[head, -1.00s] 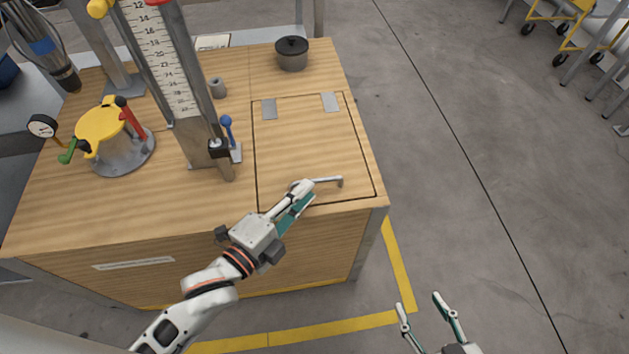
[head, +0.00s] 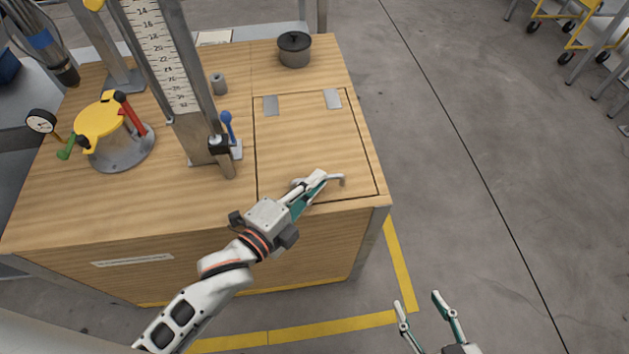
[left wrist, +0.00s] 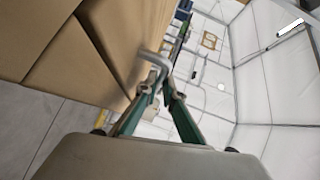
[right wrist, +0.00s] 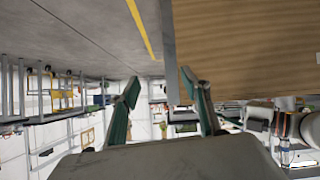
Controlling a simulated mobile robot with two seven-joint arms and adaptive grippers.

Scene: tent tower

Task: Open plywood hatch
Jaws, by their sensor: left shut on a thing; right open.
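The plywood hatch (head: 300,135) is a square panel in the right part of the wooden bench top, with two grey hinge plates (head: 271,105) along its far edge. It looks flat with the bench top. A grey bar handle (head: 341,180) is near its front edge; it also shows in the left wrist view (left wrist: 152,57). My left gripper (head: 318,180) is shut on the handle, fingers (left wrist: 160,92) at the bar, hiding part of it. My right gripper (head: 420,301) is open and empty above the floor, right of the bench front; its spread fingers show in the right wrist view (right wrist: 161,84).
On the bench stand a dark lidded pot (head: 294,50) behind the hatch, a small grey cylinder (head: 218,84), a tall scale column (head: 172,60) with a blue lever (head: 228,127), and a yellow-topped fixture (head: 101,120). The floor (head: 455,190) right of the bench is clear.

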